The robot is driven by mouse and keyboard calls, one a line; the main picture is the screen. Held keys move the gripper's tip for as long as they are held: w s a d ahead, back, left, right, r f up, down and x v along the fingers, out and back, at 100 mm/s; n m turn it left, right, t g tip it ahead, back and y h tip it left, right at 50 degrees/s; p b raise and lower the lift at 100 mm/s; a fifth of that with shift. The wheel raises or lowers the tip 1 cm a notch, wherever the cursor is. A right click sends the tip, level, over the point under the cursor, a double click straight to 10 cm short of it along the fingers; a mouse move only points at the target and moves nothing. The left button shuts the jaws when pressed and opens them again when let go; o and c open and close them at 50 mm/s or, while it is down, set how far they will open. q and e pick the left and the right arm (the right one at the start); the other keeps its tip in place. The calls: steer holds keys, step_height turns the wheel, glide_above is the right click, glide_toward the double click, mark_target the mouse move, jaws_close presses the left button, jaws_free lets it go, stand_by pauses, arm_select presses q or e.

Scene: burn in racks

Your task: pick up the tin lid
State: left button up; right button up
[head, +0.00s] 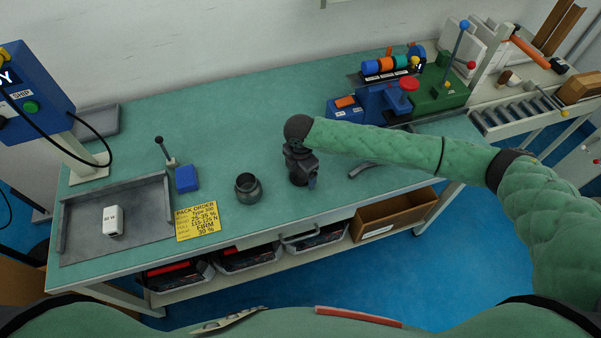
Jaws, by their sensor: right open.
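My right gripper (308,185) is open and points down, low over the front middle of the green bench. It is small and dark in this view, and the bench directly under it is hidden. I cannot make out a tin lid; it may be hidden by the gripper or my green right arm. A dark round tin-like pot (248,188) stands upright on the bench to the left of the gripper, apart from it. My left gripper does not show.
A grey tray (85,225) holding a white block (113,221) is at left, near a blue block (187,178) and a yellow order card (197,221). Blue and green fixtures (437,95) crowd the right end. The bench's back middle is clear.

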steer(key=shift+f, duration=0.1)
steer(key=c, duration=1)
steer(key=shift+c, duration=0.2)
